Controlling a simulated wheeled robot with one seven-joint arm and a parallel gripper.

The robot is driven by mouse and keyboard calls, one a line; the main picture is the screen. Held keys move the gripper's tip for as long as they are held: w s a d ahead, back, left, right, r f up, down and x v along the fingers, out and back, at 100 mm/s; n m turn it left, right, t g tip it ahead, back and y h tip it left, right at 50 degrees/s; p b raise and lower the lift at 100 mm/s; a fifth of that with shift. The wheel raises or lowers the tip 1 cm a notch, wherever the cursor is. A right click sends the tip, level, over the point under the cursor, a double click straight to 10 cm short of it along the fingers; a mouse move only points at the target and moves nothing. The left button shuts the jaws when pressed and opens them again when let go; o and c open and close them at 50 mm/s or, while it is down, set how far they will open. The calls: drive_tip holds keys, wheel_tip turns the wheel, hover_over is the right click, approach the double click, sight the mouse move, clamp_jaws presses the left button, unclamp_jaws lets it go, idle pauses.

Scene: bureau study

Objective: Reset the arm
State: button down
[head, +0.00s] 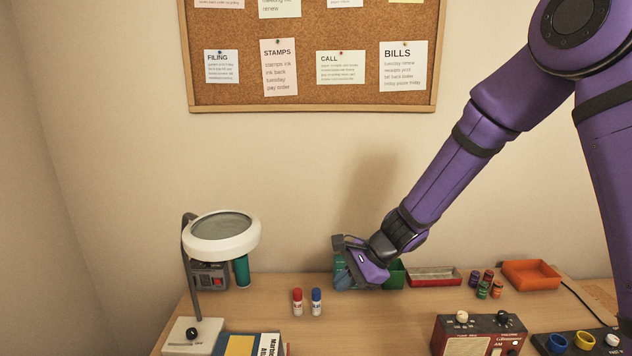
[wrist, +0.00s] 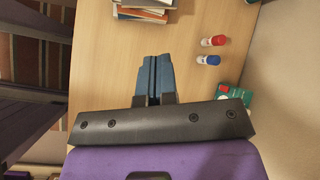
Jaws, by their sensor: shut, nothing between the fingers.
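My gripper (head: 345,278) is at the end of my purple arm, low over the back part of the desk (head: 250,310) in the head view. In the wrist view, the blue fingers of my gripper (wrist: 157,60) lie side by side, shut with nothing between them. In the head view it partly hides a green container (head: 396,276) behind it. I cannot tell its exact height above the desk.
Red (head: 297,302) and blue (head: 316,302) capped bottles stand left of the gripper. A magnifier lamp (head: 222,234) stands further left. A red tray (head: 434,276), small jars (head: 484,289), an orange bin (head: 531,274) and a radio (head: 478,336) are at right. The desk's front middle looks clear.

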drive_tip(key=s+d+r+n+h, duration=0.2)
drive_tip(key=s+d+r+n, duration=0.25)
drive_tip(key=r, duration=0.55)
drive_tip(key=s+d+r+n+t+h, duration=0.2)
drive_tip(key=s+d+r+n+h, duration=0.1)
drive_tip(key=s+d+r, duration=0.4)
drive_tip(key=s+d+r+n+t+h, duration=0.2)
drive_tip(key=s+d+r+n, duration=0.3)
drive_tip(key=s+d, duration=0.8)
wheel_tip(320, 180, up, 3)
drive_tip(key=shift+s+r+t+h, duration=0.1)
drive_tip(key=shift+s+t+h, duration=0.2)
drive_tip(key=shift+s+h, duration=0.55)
drive_tip(key=shift+s+a+y, duration=0.1)
drive_tip(key=shift+s+y, duration=0.1)
drive_tip(key=shift+y, duration=0.05)
